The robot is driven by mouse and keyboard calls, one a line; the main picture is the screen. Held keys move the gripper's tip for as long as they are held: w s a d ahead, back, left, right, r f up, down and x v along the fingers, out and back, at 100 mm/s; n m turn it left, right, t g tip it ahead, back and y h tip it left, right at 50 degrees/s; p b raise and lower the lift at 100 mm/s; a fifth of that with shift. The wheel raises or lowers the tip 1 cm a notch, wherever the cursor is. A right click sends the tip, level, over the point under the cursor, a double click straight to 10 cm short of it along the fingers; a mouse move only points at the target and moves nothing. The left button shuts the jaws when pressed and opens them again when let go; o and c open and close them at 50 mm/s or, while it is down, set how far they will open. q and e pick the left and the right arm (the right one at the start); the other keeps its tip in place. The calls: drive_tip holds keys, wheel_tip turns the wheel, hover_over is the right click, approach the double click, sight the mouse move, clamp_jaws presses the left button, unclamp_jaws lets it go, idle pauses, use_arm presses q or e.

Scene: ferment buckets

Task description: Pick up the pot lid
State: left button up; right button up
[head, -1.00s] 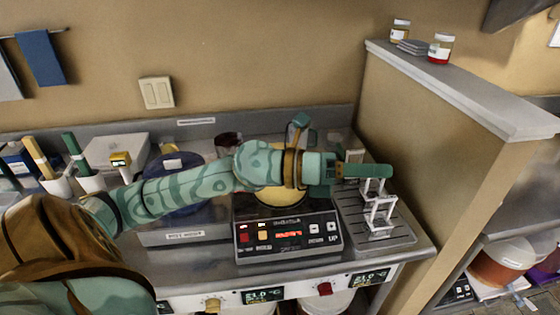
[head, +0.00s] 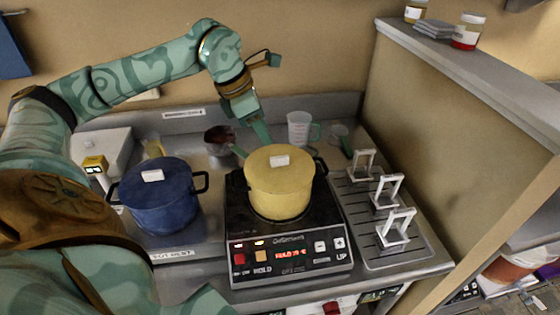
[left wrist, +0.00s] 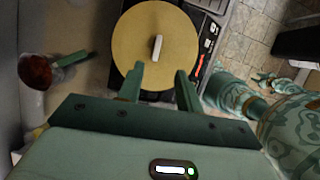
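The yellow pot (head: 280,192) stands on the black hot plate with its flat yellow lid (head: 262,160) on top. The lid has a small white handle (head: 279,161), which also shows in the left wrist view (left wrist: 157,47). A blue pot (head: 165,212) with its own blue lid (head: 140,190) and white handle stands to the left. My left gripper (head: 264,133) is just behind and above the yellow lid. In the left wrist view its two fingers (left wrist: 158,82) are apart with nothing between them, pointing toward the lid's near edge.
The hot plate (head: 290,262) has lit red digits. White stands (head: 387,192) sit on a grey ridged tray (head: 365,235) at right. A saucepan (head: 220,140), a clear measuring jug (head: 299,128) and a green-handled item stand behind. A partition wall (head: 430,120) bounds the right side.

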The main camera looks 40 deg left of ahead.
sight(279, 157)
use_arm(q)
drive_tip(key=x, duration=0.3)
drive_tip(key=shift+w+a+f, duration=0.1)
drive_tip(key=shift+w+a, duration=0.05)
drive_tip(key=shift+w+d+f, duration=0.15)
drive_tip(key=shift+d+f, duration=0.1)
drive_tip(key=shift+f, duration=0.25)
drive_tip(key=x, duration=0.4)
drive_tip(key=shift+w+f, duration=0.3)
drive_tip(key=shift+c, duration=0.5)
clamp_jaws()
use_arm(e)
drive_tip(key=shift+w+a, duration=0.5)
drive_tip(key=shift+w, duration=0.15)
